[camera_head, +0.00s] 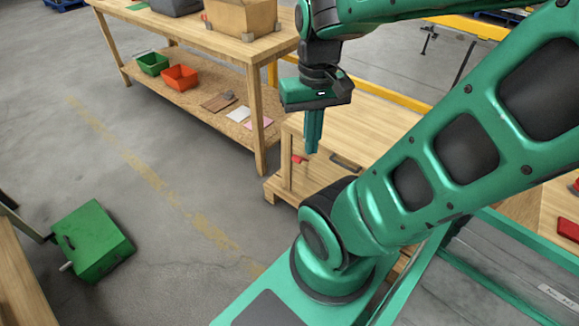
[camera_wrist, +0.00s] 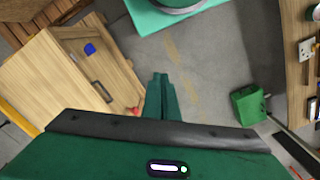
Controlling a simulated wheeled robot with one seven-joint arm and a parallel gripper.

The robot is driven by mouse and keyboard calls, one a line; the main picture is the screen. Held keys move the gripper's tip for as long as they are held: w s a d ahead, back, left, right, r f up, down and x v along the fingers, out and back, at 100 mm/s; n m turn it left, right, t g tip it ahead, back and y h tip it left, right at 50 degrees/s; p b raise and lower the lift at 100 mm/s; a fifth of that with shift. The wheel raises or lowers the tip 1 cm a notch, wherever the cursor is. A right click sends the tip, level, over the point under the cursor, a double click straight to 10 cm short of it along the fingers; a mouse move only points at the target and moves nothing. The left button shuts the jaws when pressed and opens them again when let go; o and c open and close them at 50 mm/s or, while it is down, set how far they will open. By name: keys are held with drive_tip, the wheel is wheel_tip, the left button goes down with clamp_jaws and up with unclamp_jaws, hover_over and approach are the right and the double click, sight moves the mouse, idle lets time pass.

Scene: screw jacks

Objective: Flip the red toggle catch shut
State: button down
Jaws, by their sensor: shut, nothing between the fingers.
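The red toggle catch (camera_head: 299,159) is a small red piece on the front of a wooden cabinet (camera_head: 365,122), left of a dark handle (camera_head: 346,161). In the wrist view the red catch (camera_wrist: 133,111) shows at the cabinet's edge, just left of my fingers and partly cut off by the gripper body. My green gripper (camera_head: 311,151) points down beside the cabinet front, its fingers together and empty. In the wrist view the gripper (camera_wrist: 160,76) appears apart from the catch. Whether the catch's lever is open or closed is too small to tell.
A blue piece (camera_wrist: 90,48) sits on the cabinet. A wooden workbench (camera_head: 262,128) stands behind left, with a green bin (camera_head: 152,64) and an orange bin (camera_head: 181,77) on its lower shelf. A green box (camera_head: 92,242) lies on the floor at left. The floor between is clear.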

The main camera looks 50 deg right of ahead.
sight(300, 160)
drive_tip(key=w+d+f+n+g+h, duration=0.1)
drive_tip(key=w+d+f+n+h, duration=0.2)
drive_tip(key=w+f, duration=0.5)
drive_tip(key=w+d+f+n+g+h, duration=0.1)
drive_tip(key=w+d+f+n+g, duration=0.15)
drive_tip(key=w+f+n, duration=0.4)
drive_tip(key=w+d+f+n+t+h, duration=0.1)
drive_tip(key=w+f+n+h, duration=0.1)
drive_tip(key=f+n, duration=0.3)
drive_tip(key=w+d+f+n+t+h, duration=0.2)
drive_tip(key=w+f+n, duration=0.3)
drive_tip(key=f, duration=0.8)
drive_tip(key=w+d+f+n+t+h, duration=0.1)
drive_tip(key=w+d+f+n+h, duration=0.1)
drive_tip(key=f, duration=0.7)
drive_tip(key=w+n+h, duration=0.1)
drive_tip(key=w+n, duration=0.1)
drive_tip(key=n, duration=0.1)
drive_tip(key=shift+d+f+n+t+h, duration=0.15)
drive_tip(key=shift+f+n+t+h, duration=0.2)
drive_tip(key=shift+f+h, duration=0.05)
drive_tip(key=w+d+f, duration=0.1)
drive_tip(key=d+f, duration=0.1)
drive_tip(key=d, duration=0.9)
drive_tip(key=shift+d+f, duration=0.15)
drive_tip(key=shift+d, duration=0.05)
